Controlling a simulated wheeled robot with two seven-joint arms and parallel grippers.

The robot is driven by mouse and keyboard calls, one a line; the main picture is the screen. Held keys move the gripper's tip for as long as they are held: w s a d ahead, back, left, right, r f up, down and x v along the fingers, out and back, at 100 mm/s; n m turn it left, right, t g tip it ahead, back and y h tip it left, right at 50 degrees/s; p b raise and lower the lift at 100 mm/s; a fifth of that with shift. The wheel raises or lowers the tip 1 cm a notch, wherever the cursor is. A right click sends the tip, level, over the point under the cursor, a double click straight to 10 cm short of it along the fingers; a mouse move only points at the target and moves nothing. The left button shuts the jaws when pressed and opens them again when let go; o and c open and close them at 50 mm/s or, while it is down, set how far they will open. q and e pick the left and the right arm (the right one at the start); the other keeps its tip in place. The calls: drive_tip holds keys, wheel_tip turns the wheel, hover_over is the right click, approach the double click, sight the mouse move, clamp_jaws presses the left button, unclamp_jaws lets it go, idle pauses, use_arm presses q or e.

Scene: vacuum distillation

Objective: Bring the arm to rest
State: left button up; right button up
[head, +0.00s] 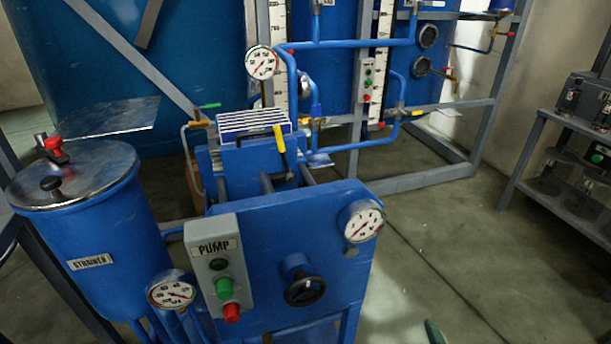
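Neither of my grippers shows in the head view, and I cannot make out either arm. The pump unit (270,240) stands in the middle, with a grey panel (222,262) marked PUMP that carries a green button (224,288) and a red button (231,312). A black handwheel (305,289) sits on its front plate, with a round gauge (362,221) at its upper right. The blue strainer tank (90,240) stands at the left with its metal lid (73,174) on.
Large blue tanks (130,90) and blue pipes (360,43) stand behind on a grey frame. A small dark green object (434,331) is cut off at the bottom edge. A grey shelf (560,175) with equipment stands at the right. The floor (450,240) between is mostly clear.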

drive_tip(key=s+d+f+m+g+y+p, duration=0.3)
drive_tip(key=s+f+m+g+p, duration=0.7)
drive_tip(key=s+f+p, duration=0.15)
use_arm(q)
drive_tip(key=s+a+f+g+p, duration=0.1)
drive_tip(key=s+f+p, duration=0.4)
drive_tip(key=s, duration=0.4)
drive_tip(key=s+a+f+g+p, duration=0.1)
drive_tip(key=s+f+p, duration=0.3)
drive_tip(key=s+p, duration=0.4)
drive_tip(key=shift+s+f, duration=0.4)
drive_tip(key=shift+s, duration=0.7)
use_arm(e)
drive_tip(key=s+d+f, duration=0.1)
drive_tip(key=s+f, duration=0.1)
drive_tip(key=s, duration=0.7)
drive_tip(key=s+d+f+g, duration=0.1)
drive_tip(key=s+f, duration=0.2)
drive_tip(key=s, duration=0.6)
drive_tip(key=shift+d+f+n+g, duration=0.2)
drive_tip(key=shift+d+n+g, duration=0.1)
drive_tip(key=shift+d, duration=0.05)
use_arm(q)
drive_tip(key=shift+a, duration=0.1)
